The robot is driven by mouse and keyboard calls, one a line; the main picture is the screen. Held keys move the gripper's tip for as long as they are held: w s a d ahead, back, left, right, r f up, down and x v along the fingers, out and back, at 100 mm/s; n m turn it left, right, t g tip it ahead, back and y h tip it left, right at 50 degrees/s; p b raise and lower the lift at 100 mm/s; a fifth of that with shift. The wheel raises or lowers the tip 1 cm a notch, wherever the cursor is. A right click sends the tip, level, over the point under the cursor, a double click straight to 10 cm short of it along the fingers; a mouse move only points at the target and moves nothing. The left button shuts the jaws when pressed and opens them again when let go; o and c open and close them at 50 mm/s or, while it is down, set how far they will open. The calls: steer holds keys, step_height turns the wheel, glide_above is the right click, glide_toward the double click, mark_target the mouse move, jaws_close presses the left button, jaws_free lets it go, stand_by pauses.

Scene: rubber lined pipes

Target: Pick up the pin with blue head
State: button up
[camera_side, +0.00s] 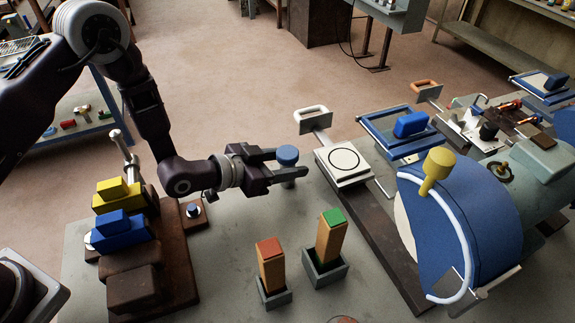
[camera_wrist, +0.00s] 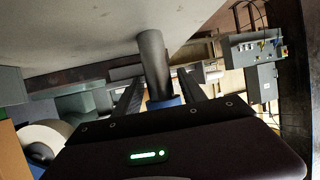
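The pin with the blue head shows its round blue top (camera_side: 288,155) between my gripper's fingers in the side view. In the wrist view, where the table appears at the top, its grey shaft (camera_wrist: 154,65) reaches the table surface and part of the blue head (camera_wrist: 164,103) shows beside my gripper body. My gripper (camera_side: 287,164) is level with the pin, just under the head. Its fingers (camera_wrist: 160,80) lie on either side of the shaft and look open, with small gaps. Most of the shaft is hidden in the side view.
Two wooden blocks, red-topped (camera_side: 270,265) and green-topped (camera_side: 332,235), stand in grey holders in front. A white plate fixture (camera_side: 345,163) is to the right, with a large blue drum (camera_side: 470,225) beyond. Yellow (camera_side: 118,195) and blue (camera_side: 122,232) blocks sit at left.

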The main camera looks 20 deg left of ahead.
jaws_close()
steer(key=shift+r, duration=0.1)
stand_by(1.1)
